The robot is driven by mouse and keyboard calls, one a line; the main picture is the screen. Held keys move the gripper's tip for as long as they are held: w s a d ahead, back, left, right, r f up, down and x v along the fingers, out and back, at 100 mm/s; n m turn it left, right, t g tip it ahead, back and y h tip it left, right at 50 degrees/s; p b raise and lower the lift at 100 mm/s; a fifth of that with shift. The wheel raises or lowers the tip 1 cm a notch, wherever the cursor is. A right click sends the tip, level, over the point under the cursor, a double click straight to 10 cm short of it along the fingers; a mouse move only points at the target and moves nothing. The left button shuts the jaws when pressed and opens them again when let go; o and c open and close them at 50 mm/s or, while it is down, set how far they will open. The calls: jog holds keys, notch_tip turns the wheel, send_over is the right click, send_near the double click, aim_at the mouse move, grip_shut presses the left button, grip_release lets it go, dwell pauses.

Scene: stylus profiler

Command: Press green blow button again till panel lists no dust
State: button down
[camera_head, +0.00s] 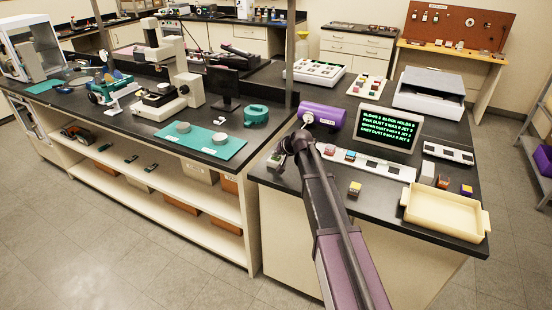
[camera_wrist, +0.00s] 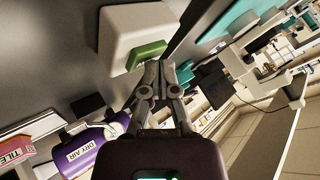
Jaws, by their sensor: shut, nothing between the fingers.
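The green button (camera_wrist: 147,54) sits on the face of a white box (camera_wrist: 130,27) in the wrist view. My gripper (camera_wrist: 158,66) is shut and empty, with its fingertips right at the button's edge; I cannot tell whether they touch it. In the head view my gripper (camera_head: 287,147) is at the left edge of the dark bench, and it and my arm mostly hide the button box. The panel (camera_head: 386,133) stands upright on the bench with several lines of green text. Lines for pink dust and grey dust seem to show, but the numbers are too small to read surely.
A purple dry-air cylinder (camera_head: 322,114) lies just beyond my gripper; it also shows in the wrist view (camera_wrist: 84,156). A white strip with small blocks (camera_head: 366,161) lies before the panel. A cream tray (camera_head: 444,212) is at the right. A teal mat (camera_head: 222,150) lies on the left bench.

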jog(key=shift+f, duration=0.15)
dwell(0.6)
jog(key=shift+r+p, duration=0.65)
jog(key=shift+r, duration=0.2)
notch_tip(320, 180, up, 5)
jog(key=p, duration=0.5)
dwell(0.8)
jog(key=s+d+f+g+h, duration=0.1)
jog(key=s+d+f+g, duration=0.1)
jog(key=s, duration=1)
jog(key=s+d+f+n+g+h, duration=0.1)
jog(key=s+d+g+h, duration=0.1)
jog(key=s, duration=1)
jog(key=s+d+f+n+g+h, duration=0.1)
jog(key=s+d, duration=0.5)
jog(key=s, duration=0.6)
jog(key=f+g+h, duration=0.1)
jog(key=g, duration=0.1)
jog(key=shift+s+f+g, duration=0.2)
jog(key=shift+f+g, duration=0.1)
jog(key=shift+f, duration=0.05)
